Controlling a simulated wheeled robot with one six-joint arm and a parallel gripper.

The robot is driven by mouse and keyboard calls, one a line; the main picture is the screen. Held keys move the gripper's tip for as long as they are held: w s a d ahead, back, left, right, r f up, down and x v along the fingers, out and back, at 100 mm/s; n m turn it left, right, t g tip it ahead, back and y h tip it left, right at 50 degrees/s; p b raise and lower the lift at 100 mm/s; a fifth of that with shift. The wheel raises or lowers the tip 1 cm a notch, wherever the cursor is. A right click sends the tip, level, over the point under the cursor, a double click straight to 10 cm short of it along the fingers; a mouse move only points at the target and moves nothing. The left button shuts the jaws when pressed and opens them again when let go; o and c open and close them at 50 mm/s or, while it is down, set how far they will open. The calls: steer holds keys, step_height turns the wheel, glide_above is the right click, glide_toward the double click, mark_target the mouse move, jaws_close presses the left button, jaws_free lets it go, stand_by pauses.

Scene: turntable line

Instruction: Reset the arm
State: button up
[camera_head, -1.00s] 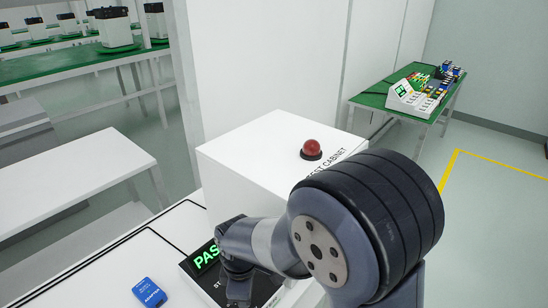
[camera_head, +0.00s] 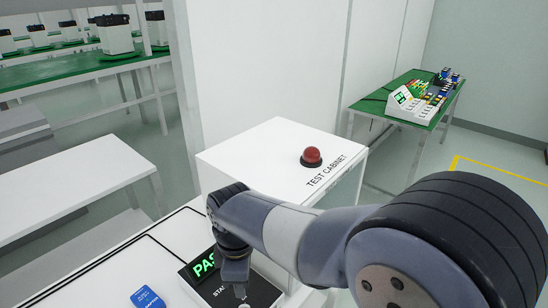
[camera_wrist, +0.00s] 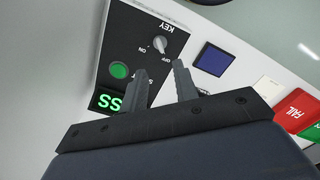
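My gripper (camera_head: 240,290) is low over the black control panel (camera_head: 262,292) in the head view, where its fingertips are hard to make out. In the wrist view my gripper (camera_wrist: 158,72) has its two fingers apart with nothing between them. Beyond the fingers the panel (camera_wrist: 135,45) shows a key switch (camera_wrist: 160,44), a green button (camera_wrist: 119,70) and a lit green display (camera_wrist: 108,101). The display (camera_head: 204,263) reads "PAS" in the head view, its end hidden by my arm.
A white test cabinet (camera_head: 235,160) with a red dome button (camera_head: 311,156) stands behind my arm. A blue adapter (camera_head: 147,298) lies on the white table left of the panel. A red FAIL area (camera_wrist: 293,108) shows at right in the wrist view. A green table (camera_head: 375,105) stands far right.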

mark_target(244, 305)
step_height(244, 305, down, 9)
steer(key=shift+f, duration=0.15)
steer(key=m, duration=0.3)
steer(key=shift+m+p, duration=0.3)
steer(key=shift+p, duration=0.1)
steer(key=m+p, duration=0.1)
steer(key=m, duration=0.3)
steer(key=shift+m, duration=0.3)
steer(key=m+p, duration=0.1)
steer(key=m, duration=0.2)
steer(key=shift+m, duration=0.4)
steer(key=m+p, duration=0.1)
steer(key=m, duration=0.3)
steer(key=shift+m, duration=0.3)
steer(key=shift+r+m, duration=0.25)
steer(key=shift+m, duration=0.05)
steer(key=shift+r, duration=1.6)
